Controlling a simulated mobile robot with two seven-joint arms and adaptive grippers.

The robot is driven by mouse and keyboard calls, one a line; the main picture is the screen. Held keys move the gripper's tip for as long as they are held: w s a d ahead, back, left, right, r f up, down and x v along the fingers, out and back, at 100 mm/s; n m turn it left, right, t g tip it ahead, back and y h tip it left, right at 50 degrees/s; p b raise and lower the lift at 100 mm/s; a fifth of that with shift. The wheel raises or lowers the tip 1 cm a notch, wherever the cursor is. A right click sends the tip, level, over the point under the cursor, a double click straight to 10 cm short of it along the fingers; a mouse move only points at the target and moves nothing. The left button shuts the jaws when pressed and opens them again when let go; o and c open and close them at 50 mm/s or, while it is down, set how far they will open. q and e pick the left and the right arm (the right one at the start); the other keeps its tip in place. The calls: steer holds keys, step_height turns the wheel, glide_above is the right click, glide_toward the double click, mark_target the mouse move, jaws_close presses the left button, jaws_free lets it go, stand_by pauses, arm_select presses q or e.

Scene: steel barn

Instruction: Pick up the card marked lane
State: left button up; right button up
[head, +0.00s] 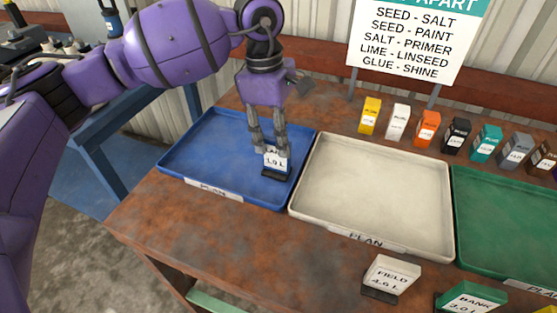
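A small white card (276,163) on a dark base stands at the right side of the blue tray (187,177). Its top word is partly covered and seems to begin "LA"; below it reads "1.0 L". My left gripper (272,148) points down over this card, with its fingertips at the card's upper part, one towards each side. Whether the fingers press on the card cannot be told. The card's base looks to be on or just above the tray floor. My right gripper is not in view.
An empty cream tray (372,190) and a green tray (505,217) stand to the right. A "FIELD" card (393,272) and a green "BANK" card (472,298) are in front. Several coloured small containers line the back, below a sign (412,38) on posts.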

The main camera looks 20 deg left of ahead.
mark_target(281, 171)
arm_select(q)
steer(key=shift+s+d+f, duration=0.1)
steer(key=shift+s+f, duration=0.15)
steer(key=shift+f, duration=0.45)
steer(key=f, duration=0.4)
steer(key=shift+s+d+p, duration=0.1)
steer(key=shift+d+p, duration=0.2)
jaws_close()
